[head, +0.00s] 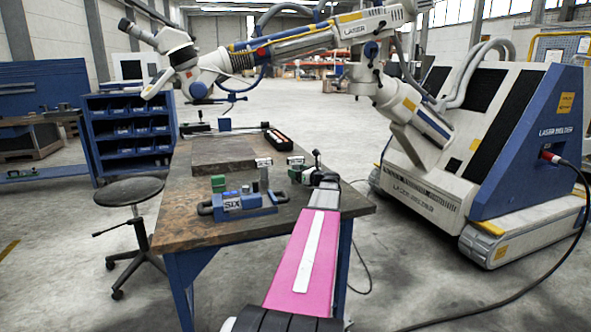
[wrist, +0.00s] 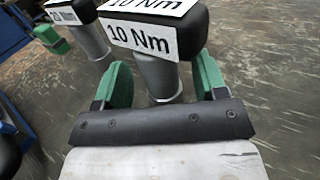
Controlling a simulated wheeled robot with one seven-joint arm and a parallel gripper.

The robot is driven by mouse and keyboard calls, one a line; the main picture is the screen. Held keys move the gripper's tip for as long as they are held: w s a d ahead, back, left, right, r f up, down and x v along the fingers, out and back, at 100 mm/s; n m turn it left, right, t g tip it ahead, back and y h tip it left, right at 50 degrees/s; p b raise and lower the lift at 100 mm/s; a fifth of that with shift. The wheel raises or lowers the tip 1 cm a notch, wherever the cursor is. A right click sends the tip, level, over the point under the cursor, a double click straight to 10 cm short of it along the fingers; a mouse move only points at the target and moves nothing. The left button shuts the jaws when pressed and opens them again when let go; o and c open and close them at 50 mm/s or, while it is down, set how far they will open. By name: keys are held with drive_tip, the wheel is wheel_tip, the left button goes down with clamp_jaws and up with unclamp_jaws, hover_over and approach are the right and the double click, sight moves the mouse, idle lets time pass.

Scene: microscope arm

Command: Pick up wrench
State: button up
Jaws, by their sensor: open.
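A tool with a black head and a white "10 Nm" label (wrist: 141,38), which I take to be the wrench, stands with its grey cylindrical shaft (wrist: 158,80) between the two green fingers of my gripper (wrist: 162,82). The fingers are apart, with a visible gap on each side of the shaft. In the head view my gripper (head: 298,172) is over the right part of the workbench, and the labelled head (head: 296,160) shows small beside it.
A second labelled tool (wrist: 75,12) stands close by at upper left; it also shows in the head view (head: 264,163). A blue holder marked SIX (head: 238,202) lies on the workbench (head: 200,232). A stool (head: 130,191) stands left. A laser welder (head: 500,150) stands right, its arm above the bench.

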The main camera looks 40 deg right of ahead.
drive_tip(key=shift+x, duration=0.75)
clamp_jaws()
drive_tip(key=shift+r, duration=0.1)
